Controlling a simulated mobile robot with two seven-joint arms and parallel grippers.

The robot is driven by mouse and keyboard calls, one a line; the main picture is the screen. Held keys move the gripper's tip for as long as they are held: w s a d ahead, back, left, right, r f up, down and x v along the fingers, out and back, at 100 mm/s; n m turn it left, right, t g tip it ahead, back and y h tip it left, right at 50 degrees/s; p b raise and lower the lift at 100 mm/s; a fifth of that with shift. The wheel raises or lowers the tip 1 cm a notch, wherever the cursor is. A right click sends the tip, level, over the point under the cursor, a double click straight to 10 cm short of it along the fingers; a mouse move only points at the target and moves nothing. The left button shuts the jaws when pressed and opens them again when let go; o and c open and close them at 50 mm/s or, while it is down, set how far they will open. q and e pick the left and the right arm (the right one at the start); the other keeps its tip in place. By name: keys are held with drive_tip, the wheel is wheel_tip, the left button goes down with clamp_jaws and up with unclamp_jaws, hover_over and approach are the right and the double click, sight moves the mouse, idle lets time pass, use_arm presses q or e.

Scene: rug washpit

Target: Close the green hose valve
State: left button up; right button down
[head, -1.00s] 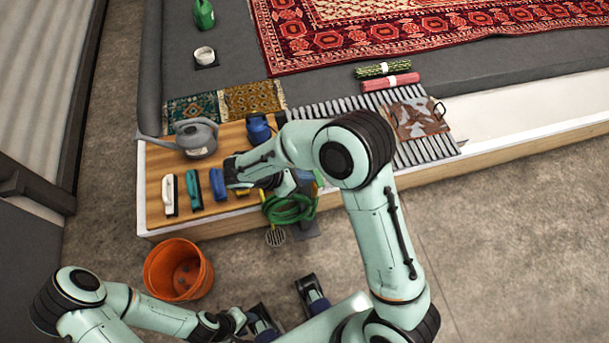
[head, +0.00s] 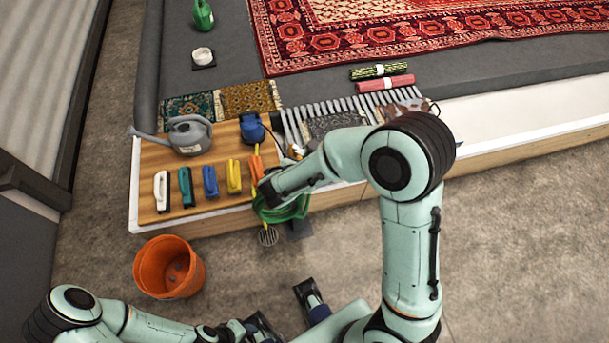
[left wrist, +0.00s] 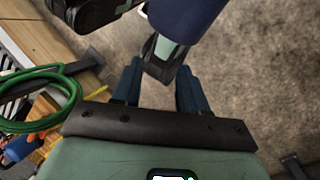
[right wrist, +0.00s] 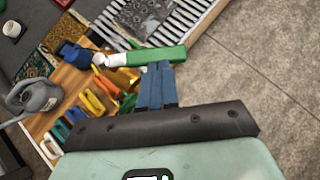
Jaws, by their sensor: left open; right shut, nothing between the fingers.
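A green bar with a white end (right wrist: 155,57), probably the green valve's handle, lies just beyond my right fingertips in the right wrist view. I cannot tell whether they touch it. In the head view my right forearm hides that spot. My right gripper (right wrist: 158,72) is shut and empty. In the head view its wrist hangs over the coiled green hose (head: 284,208) at the platform's front edge. The hose also shows in the left wrist view (left wrist: 66,95). My left gripper (left wrist: 159,66) is open and empty, low over the floor, away from the valve.
Several coloured brushes, including a yellow one (head: 234,176), stand on the wooden board left of the hose. A grey watering can (head: 188,135) and a blue item (head: 252,128) are behind them. An orange bucket (head: 168,267) stands on the floor. The floor at right is clear.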

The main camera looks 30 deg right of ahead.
drive_tip(key=d+n+t+b, duration=0.1)
drive_tip(key=d+n+y+b, duration=0.1)
drive_tip(key=n, duration=0.1)
drive_tip(key=d+n+t+y+b, duration=0.1)
drive_tip(key=shift+w+d+f+n+t, duration=0.2)
drive_tip(key=shift+w+n+t, duration=0.1)
use_arm(q)
drive_tip(key=shift+t, duration=0.5)
drive_tip(key=f+b, duration=0.1)
drive_tip(key=f, duration=0.1)
drive_tip(key=w+f+b, duration=0.1)
drive_tip(key=f, duration=0.1)
drive_tip(key=shift+f, duration=0.3)
use_arm(e)
drive_tip(key=w+d+n+y, duration=0.1)
drive_tip(key=d+n+t+y, duration=0.1)
drive_tip(key=shift+w+r+n, duration=0.15)
drive_tip(key=shift+w+n, duration=0.15)
drive_tip(key=shift+w, duration=0.05)
drive_tip(key=shift+w+d, duration=0.1)
drive_tip(key=shift+d, duration=0.05)
